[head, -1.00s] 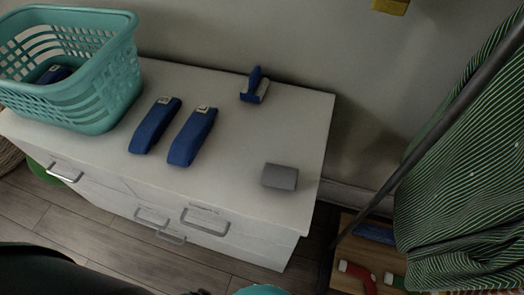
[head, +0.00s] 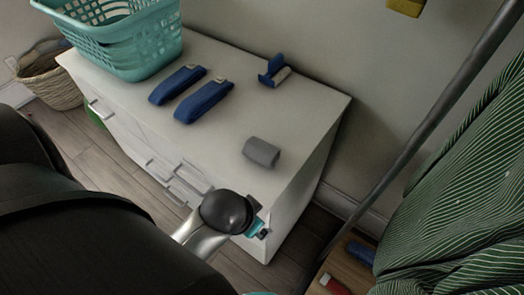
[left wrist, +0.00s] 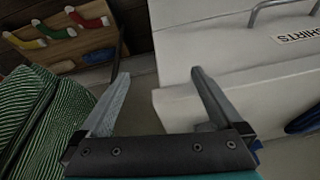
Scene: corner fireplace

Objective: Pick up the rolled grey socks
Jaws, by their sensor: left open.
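The rolled grey socks (head: 262,152) lie as a small grey roll on the white dresser top (head: 225,145), near its front right corner. My left gripper (head: 260,226) is in front of the dresser's front edge, below the socks in the picture and apart from them; my dark wrist partly hides it. The left wrist view shows its two fingers (left wrist: 160,75) spread with nothing between them. I cannot make out the socks in that view. My right gripper is not seen.
Two long blue items (head: 203,101) and a blue holder (head: 272,72) are on the dresser, with a teal basket (head: 150,50) at its left end. A grey pole (head: 432,115) and striped green cloth (head: 455,190) stand at right. A drawer handle (left wrist: 283,8) protrudes.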

